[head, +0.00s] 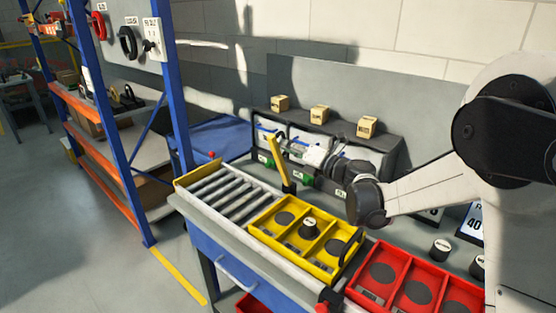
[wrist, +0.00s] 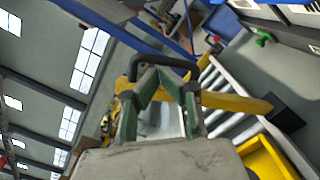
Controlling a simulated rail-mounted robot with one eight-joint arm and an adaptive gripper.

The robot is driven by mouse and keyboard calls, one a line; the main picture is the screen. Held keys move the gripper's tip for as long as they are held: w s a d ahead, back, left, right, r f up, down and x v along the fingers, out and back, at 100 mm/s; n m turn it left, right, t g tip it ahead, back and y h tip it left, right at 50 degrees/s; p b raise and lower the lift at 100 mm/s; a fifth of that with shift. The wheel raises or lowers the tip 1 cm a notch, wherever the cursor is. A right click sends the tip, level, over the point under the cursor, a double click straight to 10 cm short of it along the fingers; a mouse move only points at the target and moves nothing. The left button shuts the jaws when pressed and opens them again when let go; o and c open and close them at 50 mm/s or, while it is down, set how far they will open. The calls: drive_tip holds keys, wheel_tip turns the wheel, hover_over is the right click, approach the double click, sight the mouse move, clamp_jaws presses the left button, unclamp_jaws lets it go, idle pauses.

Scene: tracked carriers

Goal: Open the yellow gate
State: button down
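The yellow gate (head: 279,163) is a bar that rises, slightly tilted, from a dark base behind the yellow tray in the head view. In the wrist view its bar (wrist: 240,103) runs from a dark block at the right to behind my fingers. A black handle (wrist: 165,60) shows at the bar's far end, right at my fingertips. My gripper (wrist: 160,75) has two green-padded fingers that lean together at the handle. Whether they grip it or only touch it is unclear. In the head view my gripper (head: 284,140) is beside the gate's upper end, small and hard to make out.
A roller conveyor (head: 225,192) lies left of the gate. A yellow tray (head: 337,268) with a black handle and a red tray (head: 413,265) stand in front and to the right. A dark housing (head: 395,138) with yellow blocks on top stands behind. A blue-orange rack (head: 115,150) is at left.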

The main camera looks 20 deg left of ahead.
drive_tip(key=w+d+b, duration=0.2)
drive_tip(key=w+d, duration=0.1)
drive_tip(key=w, duration=0.6)
drive_tip(key=shift+b, duration=0.4)
drive_tip(key=shift+d, duration=0.1)
